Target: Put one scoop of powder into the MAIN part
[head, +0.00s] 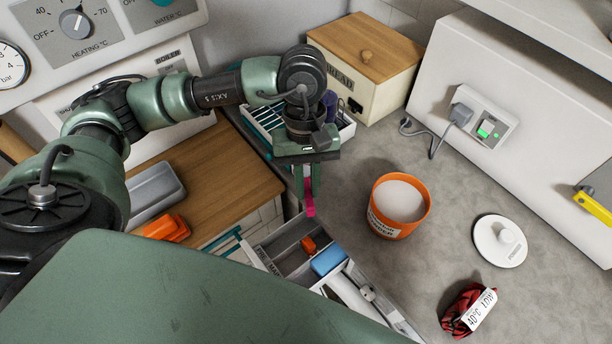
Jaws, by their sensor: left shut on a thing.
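My left gripper (309,187) points down above the far end of the open dispenser drawer (283,268). It is shut on a narrow pink piece (311,205), whose lower end sticks out below the fingers. I cannot tell if this is the scoop's handle; no scoop bowl is clear. The drawer has grey compartments with small labels at its left end, partly readable as MAIN. A small orange piece (307,244) and a blue insert (328,260) sit in it. The open orange tub (398,225) of white powder stands right of the gripper. My right gripper is not in view.
A white lid (500,241) lies right of the tub, and a red cloth with a 40°C label (469,309) in front of it. A grey tray (155,193) and orange object (167,228) are left.

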